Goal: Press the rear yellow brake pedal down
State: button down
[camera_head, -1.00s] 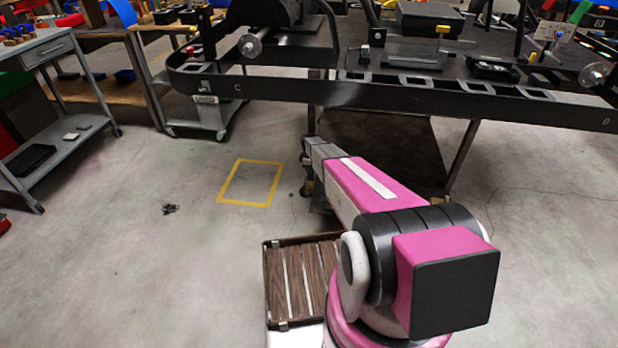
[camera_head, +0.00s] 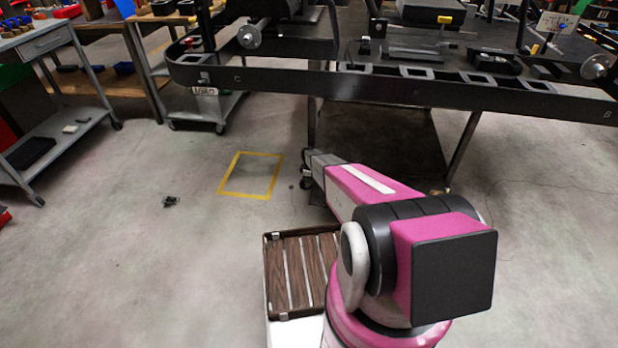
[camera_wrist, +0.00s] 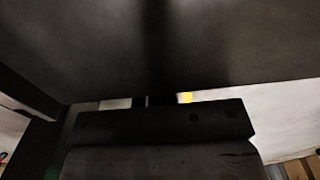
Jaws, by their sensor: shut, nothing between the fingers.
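In the wrist view, my gripper (camera_wrist: 160,101) reaches from the dark wrist body under a broad dark surface. Its fingers look shut and empty, though they are small and dim. A small yellow patch (camera_wrist: 185,98) shows just right of the fingers, partly hidden; I cannot tell whether it is the rear brake pedal or whether it touches my gripper. Small yellow parts show on the kart, one at the top (camera_head: 444,19) and one further right (camera_head: 533,49).
The kart frame's long black rail crosses above my arm, with stand legs (camera_head: 462,146) below it. A grey shelf cart (camera_head: 62,125) stands at left. A yellow floor square (camera_head: 232,192) lies on open concrete. A small dark object (camera_head: 170,201) lies nearby.

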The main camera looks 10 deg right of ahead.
jog(key=shift+s+a+f, duration=0.1)
jog(key=shift+s+f, duration=0.15)
jog(key=shift+f, duration=0.7)
jog(key=shift+r, duration=0.1)
jog(key=shift+s+a+r, duration=0.1)
jog(key=shift+s+r, duration=0.1)
jog(key=shift+r, duration=0.25)
jog(key=s+a+r, duration=0.1)
jog(key=s+r, duration=0.2)
jog(key=r, duration=0.9)
jog(key=shift+s+r, duration=0.2)
jog(key=shift+s, duration=0.05)
